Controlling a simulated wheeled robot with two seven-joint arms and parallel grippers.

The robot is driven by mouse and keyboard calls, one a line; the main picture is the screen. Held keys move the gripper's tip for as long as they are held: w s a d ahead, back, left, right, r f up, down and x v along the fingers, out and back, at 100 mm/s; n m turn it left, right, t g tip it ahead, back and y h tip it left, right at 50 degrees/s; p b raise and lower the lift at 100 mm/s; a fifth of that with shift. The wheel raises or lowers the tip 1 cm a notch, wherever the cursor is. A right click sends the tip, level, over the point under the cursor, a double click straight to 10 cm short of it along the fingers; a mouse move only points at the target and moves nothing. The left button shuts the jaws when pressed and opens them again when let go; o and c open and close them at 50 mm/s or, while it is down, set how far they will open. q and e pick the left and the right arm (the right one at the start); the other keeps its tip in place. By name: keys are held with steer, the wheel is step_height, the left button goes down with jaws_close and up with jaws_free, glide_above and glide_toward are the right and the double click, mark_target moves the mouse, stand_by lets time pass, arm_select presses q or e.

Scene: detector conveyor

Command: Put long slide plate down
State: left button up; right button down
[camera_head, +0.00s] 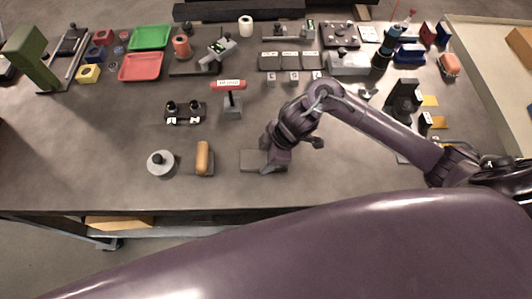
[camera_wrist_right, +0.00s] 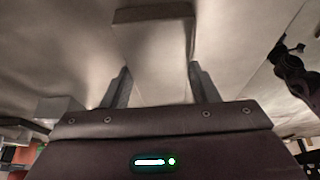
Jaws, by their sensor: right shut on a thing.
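The long slide plate (camera_head: 256,161) is a flat grey plate near the front middle of the bench in the head view. My right gripper (camera_head: 274,160) is shut on its right part, and the arm hides some of it. In the right wrist view the pale plate (camera_wrist_right: 155,50) extends away from between the two fingers of my right gripper (camera_wrist_right: 160,86). The plate lies roughly level with the bench top; I cannot tell whether it touches it. My left gripper is not in view.
A tan cylinder on a dark base (camera_head: 203,158) and a round grey weight (camera_head: 161,164) stand left of the plate. A dark two-knob fixture (camera_head: 185,112) and a grey block with a lever (camera_head: 232,106) are farther back. The bench front left is clear.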

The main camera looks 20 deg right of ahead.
steer(key=shift+w, duration=0.1)
steer(key=c, duration=0.5)
jaws_free()
steer(key=shift+d+r, duration=0.1)
steer(key=shift+r, duration=0.2)
steer(key=v, duration=1.1)
steer(key=shift+r, duration=0.25)
